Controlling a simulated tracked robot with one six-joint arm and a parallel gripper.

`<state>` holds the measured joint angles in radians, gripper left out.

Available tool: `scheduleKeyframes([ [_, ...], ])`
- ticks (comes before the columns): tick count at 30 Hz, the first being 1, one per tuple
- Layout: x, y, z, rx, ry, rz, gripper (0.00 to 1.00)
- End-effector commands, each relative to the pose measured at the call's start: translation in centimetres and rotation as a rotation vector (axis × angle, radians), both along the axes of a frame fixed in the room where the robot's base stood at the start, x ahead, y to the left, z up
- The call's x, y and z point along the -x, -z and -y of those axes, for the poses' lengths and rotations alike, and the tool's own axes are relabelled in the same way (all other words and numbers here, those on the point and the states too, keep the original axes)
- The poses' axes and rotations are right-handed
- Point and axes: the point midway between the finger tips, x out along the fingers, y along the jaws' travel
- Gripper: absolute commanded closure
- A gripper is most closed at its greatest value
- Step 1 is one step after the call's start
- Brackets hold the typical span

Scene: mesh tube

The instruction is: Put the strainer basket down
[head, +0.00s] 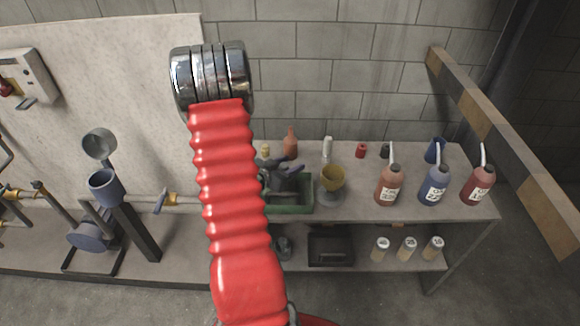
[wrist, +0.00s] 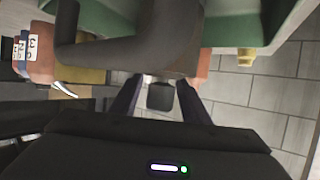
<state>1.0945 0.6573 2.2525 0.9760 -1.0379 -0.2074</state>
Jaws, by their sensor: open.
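My gripper (head: 287,172) is dark and hangs over the green tray (head: 293,209) on the bench in the head view. In the wrist view its two fingers (wrist: 159,98) stand apart, with a gap between them. A grey-brown rounded surface lies just beyond the fingertips; I cannot tell what it is. A yellow cup (head: 333,176), possibly the strainer basket, sits upright on a grey round base right of the tray, apart from my gripper. It also seems to show in the wrist view as a yellow patch (wrist: 92,76), partly hidden by a dark curved shape.
Red (head: 389,187), blue (head: 434,187) and dark red (head: 478,186) bottles with spouts stand at right. A blue funnel (head: 435,151) is behind them. A blue pot (head: 105,187) and piping are at left. A black crate (head: 330,248) is on the lower shelf. My red arm hides the middle.

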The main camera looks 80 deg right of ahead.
Motion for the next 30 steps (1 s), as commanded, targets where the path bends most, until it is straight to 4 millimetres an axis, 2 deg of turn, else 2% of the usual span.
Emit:
scheduleKeyframes([
  [4, 0.0, -0.3, 0.0, 0.000, 0.000, 0.001, 0.58],
  [8, -0.6, -0.8, -1.0, 0.002, -0.001, 0.001, 0.58],
  [24, -3.6, -3.9, -8.1, 0.001, -0.004, -0.001, 0.58],
  [30, -4.3, -4.6, -9.8, 0.000, -0.001, 0.000, 0.58],
])
